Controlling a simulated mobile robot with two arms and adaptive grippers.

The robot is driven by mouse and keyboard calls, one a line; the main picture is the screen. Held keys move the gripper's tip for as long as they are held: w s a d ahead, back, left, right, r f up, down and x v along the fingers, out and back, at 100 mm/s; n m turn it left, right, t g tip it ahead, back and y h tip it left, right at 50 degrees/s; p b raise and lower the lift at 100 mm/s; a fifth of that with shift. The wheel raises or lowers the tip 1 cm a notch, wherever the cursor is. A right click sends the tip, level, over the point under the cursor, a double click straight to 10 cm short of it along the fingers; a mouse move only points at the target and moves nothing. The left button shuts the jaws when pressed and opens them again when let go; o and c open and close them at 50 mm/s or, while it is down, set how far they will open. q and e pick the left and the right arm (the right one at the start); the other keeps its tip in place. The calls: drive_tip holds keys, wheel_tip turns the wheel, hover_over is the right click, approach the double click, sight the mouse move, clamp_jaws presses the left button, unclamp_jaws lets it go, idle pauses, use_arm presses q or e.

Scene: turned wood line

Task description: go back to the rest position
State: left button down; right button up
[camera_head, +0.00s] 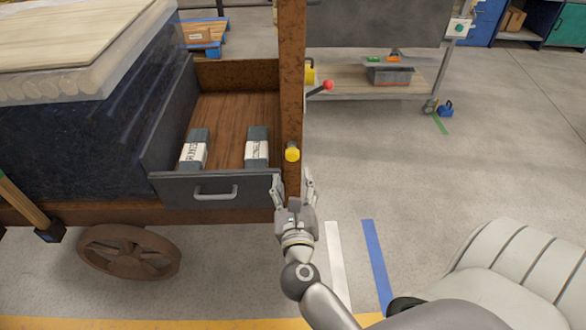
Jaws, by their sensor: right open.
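My right gripper (293,190) is at the lower middle of the head view, its arm coming in from the bottom right. Its fingers are apart and point up, in front of the rusty post and at the right end of the drawer front. I see nothing held between them. I cannot tell whether a finger touches the drawer front or the post. My left gripper is not in view. The drawer (168,190) is pulled open, with a grey handle (214,192) on its front. Two grey blocks with white labels, a left one (194,150) and a right one (257,149), lie inside it.
The rusty post (291,90) carries a yellow knob (292,152) just above my right gripper. A cart wheel (128,252) stands at lower left. A bench (350,85) stands behind. A pale ribbed shape fills the lower right corner. Floor at right centre is clear.

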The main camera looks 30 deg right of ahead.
drive_tip(key=shift+s+a, duration=0.35)
drive_tip(key=shift+s, duration=0.3)
drive_tip(key=shift+r, duration=0.1)
